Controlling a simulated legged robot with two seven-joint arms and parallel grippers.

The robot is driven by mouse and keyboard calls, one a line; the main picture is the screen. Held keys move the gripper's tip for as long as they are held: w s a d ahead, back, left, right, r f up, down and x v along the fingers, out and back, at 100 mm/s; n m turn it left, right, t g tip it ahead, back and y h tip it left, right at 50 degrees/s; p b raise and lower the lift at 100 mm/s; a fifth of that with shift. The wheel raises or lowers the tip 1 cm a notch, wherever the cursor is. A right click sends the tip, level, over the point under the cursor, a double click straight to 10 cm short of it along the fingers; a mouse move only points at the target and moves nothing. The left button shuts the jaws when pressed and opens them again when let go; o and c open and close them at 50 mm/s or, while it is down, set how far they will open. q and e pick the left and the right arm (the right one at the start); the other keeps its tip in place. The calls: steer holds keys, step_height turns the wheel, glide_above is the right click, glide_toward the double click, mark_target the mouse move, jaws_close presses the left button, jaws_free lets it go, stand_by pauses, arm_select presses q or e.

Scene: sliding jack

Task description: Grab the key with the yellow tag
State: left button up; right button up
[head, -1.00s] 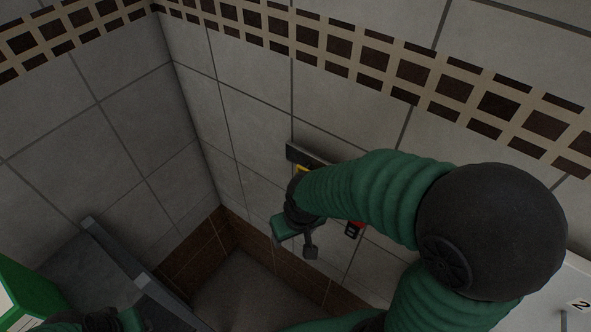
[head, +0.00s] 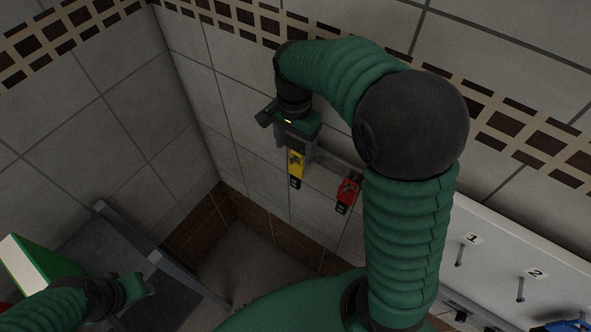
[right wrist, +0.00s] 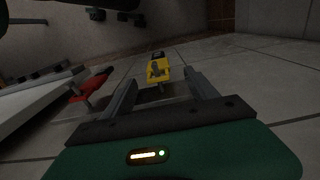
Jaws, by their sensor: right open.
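The key with the yellow tag (head: 296,165) hangs at the wall, just below my right gripper (head: 294,145) in the head view. In the right wrist view the yellow tag (right wrist: 158,70) shows between and just beyond the fingertips of my right gripper (right wrist: 158,85). The right gripper is open, with one finger on each side of the tag's line. I cannot tell whether the fingers touch the key. My left gripper (head: 140,287) is at the lower left in the head view, far from the key; its jaw state is unclear.
A red tag (head: 346,192) hangs to the right of the yellow one; it also shows in the right wrist view (right wrist: 92,86). A white board (head: 490,262) with numbered hooks is at the lower right. A green-and-white box (head: 28,262) and grey ledge (head: 150,258) are at the lower left.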

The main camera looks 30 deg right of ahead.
mark_target(296, 162)
steer(key=f+p, duration=0.1)
steer(key=f, duration=0.3)
steer(key=f+p, duration=0.2)
steer(key=f, duration=0.2)
steer(key=shift+s+d+f, duration=0.1)
steer(key=shift+s, duration=0.1)
steer(key=shift+f, duration=0.5)
steer(key=shift+w, duration=0.1)
jaws_close()
